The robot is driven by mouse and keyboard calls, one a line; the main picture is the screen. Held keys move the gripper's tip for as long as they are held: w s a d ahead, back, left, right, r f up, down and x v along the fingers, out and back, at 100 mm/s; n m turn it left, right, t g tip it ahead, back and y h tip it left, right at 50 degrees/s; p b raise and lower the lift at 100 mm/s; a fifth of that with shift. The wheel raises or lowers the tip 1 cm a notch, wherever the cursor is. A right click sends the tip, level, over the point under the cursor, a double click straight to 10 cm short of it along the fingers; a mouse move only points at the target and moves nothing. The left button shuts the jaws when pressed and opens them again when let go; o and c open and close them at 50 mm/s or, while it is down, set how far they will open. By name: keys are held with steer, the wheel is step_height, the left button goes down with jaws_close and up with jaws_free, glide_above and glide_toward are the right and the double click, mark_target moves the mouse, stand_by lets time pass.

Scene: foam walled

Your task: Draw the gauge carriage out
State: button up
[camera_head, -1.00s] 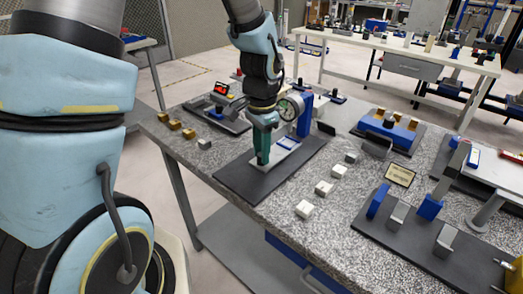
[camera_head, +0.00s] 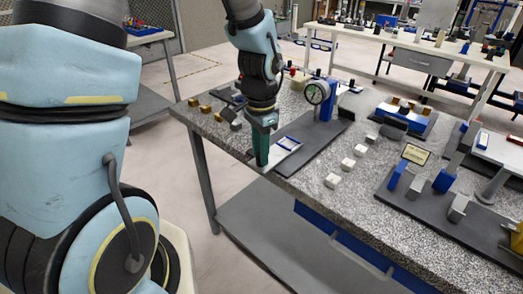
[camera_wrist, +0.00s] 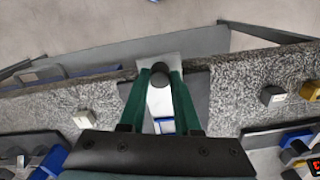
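The gauge carriage (camera_head: 284,148) is a pale flat slide with a blue-framed pocket. It lies on a dark base plate (camera_head: 318,142), its near end at the table's front edge. It also shows in the wrist view (camera_wrist: 158,102), with a dark round knob (camera_wrist: 160,69) near its outer end. My gripper (camera_head: 260,162) has green fingers, which stand on both sides of the knob and appear closed on it in the wrist view (camera_wrist: 160,78). The dial gauge (camera_head: 317,92) stands on a blue post (camera_head: 326,106) behind the carriage, apart from it.
Several white blocks (camera_head: 346,164) lie right of the base plate. Brass cubes (camera_head: 205,108) and a grey cube (camera_head: 236,125) lie to the left. A small sign (camera_head: 416,154) and a dark fixture board (camera_head: 440,215) are at the right. Open floor lies before the table edge.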

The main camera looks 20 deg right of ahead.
steer(key=o, duration=0.5)
steer(key=shift+c, duration=0.2)
step_height(320, 180, up, 11)
steer(key=b, duration=0.1)
stand_by(0.5)
steer(key=w+a+f+n, duration=0.1)
steer(key=a+f+n, duration=0.1)
steer(key=a+n, duration=0.5)
steer(key=w+a+f+n+t, duration=0.1)
steer(key=a+n, duration=0.6)
steer(key=a, duration=0.9)
steer(key=shift+w+a+f+t, duration=0.2)
steer(key=shift+f+t, duration=0.1)
steer(key=shift+f, duration=0.35)
